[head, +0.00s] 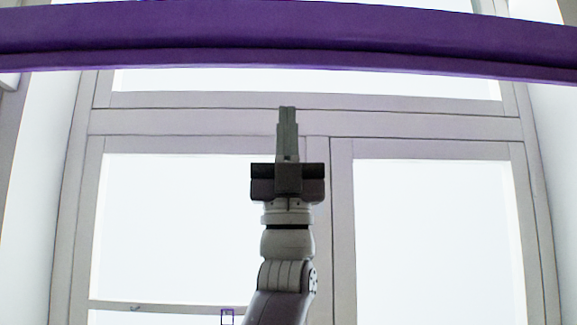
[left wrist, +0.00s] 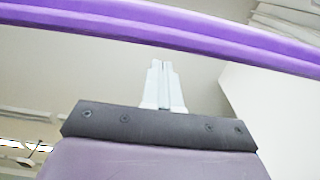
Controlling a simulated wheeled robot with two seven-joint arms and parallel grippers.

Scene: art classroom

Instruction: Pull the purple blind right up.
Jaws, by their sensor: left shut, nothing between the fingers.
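The purple blind (head: 290,30) spans the top of the head view as a wide band, with its lower edge above the middle of the window. It also shows in the left wrist view (left wrist: 130,24) as a slanting purple band along the top. My left gripper (head: 287,110) points straight up, its fingers shut together with nothing between them. Its tips show a little below the blind's lower edge in the head view. In the left wrist view, the fingers (left wrist: 161,64) are also below the band and apart from it in the picture. My right gripper is not in view.
The window behind has a grey frame (head: 340,230) with bright panes (head: 435,240) below and one above the crossbar (head: 200,122). White reveals (head: 40,170) flank the window. No obstacle shows around the gripper.

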